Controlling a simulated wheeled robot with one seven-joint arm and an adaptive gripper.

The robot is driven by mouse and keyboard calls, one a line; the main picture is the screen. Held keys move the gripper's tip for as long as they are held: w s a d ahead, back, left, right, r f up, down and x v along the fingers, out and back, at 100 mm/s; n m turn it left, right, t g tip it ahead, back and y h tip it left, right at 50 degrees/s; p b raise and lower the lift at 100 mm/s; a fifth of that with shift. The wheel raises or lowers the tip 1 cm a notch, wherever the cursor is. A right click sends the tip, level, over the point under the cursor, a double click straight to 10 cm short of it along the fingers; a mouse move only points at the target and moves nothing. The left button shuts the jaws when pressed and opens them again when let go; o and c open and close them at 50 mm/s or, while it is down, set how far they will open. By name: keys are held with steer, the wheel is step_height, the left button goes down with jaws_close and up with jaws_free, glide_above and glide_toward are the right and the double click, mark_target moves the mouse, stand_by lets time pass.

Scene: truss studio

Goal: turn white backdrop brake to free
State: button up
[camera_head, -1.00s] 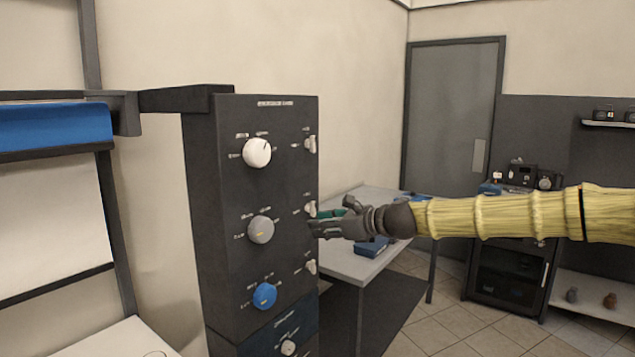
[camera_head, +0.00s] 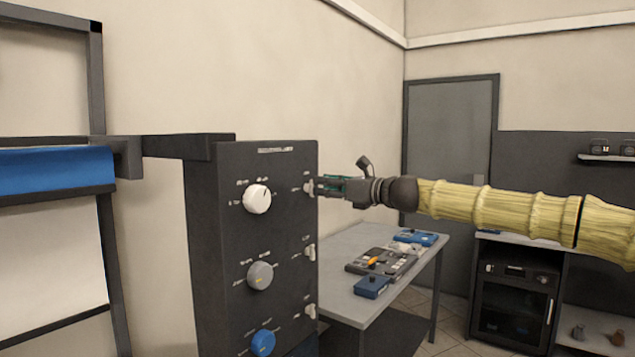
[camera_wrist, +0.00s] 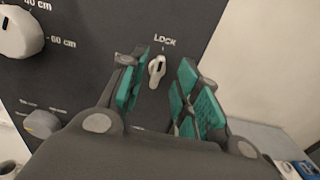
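The dark control panel (camera_head: 225,300) has a column of large knobs, a white knob (camera_head: 257,199) on top, a grey knob (camera_head: 260,275) and a blue knob (camera_head: 263,342) below. A small white brake lever (camera_head: 309,187) sits right of the white knob. In the wrist view this lever (camera_wrist: 157,71) stands nearly upright under the label "LOCK". My gripper (camera_head: 322,187) is at the lever's height, close to the panel. In the wrist view its teal-padded fingers (camera_wrist: 160,92) are apart, one on each side of the lever, with gaps visible. The lever's lower label is hidden.
Two more small levers (camera_head: 310,252) sit lower on the panel. A grey table (camera_head: 345,300) with several devices stands behind, below my arm. A dark frame with a blue roll (camera_head: 55,175) stands at the left. A cabinet (camera_head: 515,300) and door (camera_head: 450,140) are farther back.

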mark_target(311, 188)
steer(key=shift+p+x, duration=0.35)
steer(key=shift+x, duration=1.4)
jaws_close()
